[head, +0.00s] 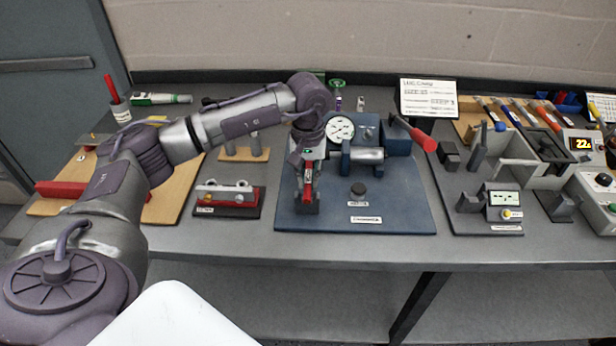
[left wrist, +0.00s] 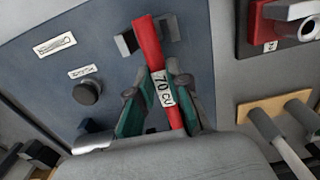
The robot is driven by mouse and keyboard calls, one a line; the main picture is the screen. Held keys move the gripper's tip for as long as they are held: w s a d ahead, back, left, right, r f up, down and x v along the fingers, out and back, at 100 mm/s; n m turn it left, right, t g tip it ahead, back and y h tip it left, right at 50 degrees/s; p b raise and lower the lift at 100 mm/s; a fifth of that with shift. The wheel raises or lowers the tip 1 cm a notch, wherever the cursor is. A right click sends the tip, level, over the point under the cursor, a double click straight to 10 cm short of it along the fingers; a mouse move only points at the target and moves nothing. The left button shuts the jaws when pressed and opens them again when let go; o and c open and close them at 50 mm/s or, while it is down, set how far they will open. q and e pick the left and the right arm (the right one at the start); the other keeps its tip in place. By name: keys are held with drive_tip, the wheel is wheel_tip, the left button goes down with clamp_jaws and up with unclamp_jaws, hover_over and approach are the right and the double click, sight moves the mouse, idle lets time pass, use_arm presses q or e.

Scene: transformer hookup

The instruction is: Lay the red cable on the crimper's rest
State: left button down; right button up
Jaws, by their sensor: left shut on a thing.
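The red cable (head: 308,186), with a white "70 Cu" label, also shows in the left wrist view (left wrist: 147,42). My left gripper (head: 308,165) is shut on it at the label, above the left part of the blue crimper board (head: 400,215). In the left wrist view the gripper's green-padded fingers (left wrist: 158,98) press on both sides of the cable. The crimper's rest (head: 300,208) is a small dark bracket at the board's front left. In the left wrist view the cable's far end passes between the rest's two prongs (left wrist: 125,43). I cannot tell whether it touches them. My right gripper is out of view.
The crimper has a round gauge (head: 340,129), a metal cylinder and a red-handled lever (head: 424,139). A black knob (head: 358,188) stands right of the rest. A red-and-black fixture (head: 228,200) is to the left. A grey board with a meter (head: 503,198) is to the right.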

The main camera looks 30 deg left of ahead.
use_arm(q)
drive_tip(key=shift+f, duration=0.1)
drive_tip(key=c, duration=1)
unclamp_jaws()
drive_tip(key=shift+c, duration=0.2)
drive_tip(key=shift+r+p, duration=1.85)
drive_tip(key=shift+r, duration=1.7)
drive_tip(key=shift+f, duration=0.1)
